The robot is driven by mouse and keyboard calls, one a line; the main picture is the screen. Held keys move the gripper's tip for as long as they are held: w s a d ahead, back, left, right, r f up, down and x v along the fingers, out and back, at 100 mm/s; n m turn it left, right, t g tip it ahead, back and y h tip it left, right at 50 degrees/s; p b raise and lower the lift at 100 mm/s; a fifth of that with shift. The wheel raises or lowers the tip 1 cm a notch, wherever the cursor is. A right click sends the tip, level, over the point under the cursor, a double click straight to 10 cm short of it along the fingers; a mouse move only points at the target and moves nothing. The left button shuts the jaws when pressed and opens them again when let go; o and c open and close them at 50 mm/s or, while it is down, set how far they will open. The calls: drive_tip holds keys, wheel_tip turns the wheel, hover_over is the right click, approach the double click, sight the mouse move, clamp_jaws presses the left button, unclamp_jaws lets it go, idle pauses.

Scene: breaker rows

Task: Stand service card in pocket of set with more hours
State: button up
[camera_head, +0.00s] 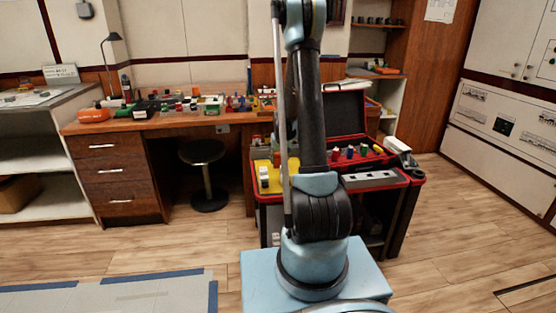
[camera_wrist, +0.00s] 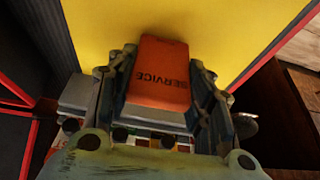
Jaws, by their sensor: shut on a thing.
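An orange card (camera_wrist: 155,85) with the word SERVICE, upside down in the wrist view, sits between the fingers of my gripper (camera_wrist: 161,62). My gripper is shut on it. The card lies in front of a yellow surface (camera_wrist: 230,25); I cannot tell whether they touch. In the head view my arm hides most of the cart's middle, and I cannot make out the gripper or card there. A yellow panel (camera_head: 273,187) shows on the cart's left side. The hour readings and pockets cannot be made out.
The red-edged cart (camera_head: 404,200) holds an open red case (camera_head: 345,112) with several coloured items nearby. A wooden desk (camera_head: 110,130) crowded with small parts stands behind left. A round stool (camera_head: 203,152) stands beneath it. The floor to the right is clear.

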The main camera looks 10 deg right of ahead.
drive_tip(key=o, duration=1.1)
drive_tip(key=shift+c, duration=0.2)
drive_tip(key=shift+r, duration=0.1)
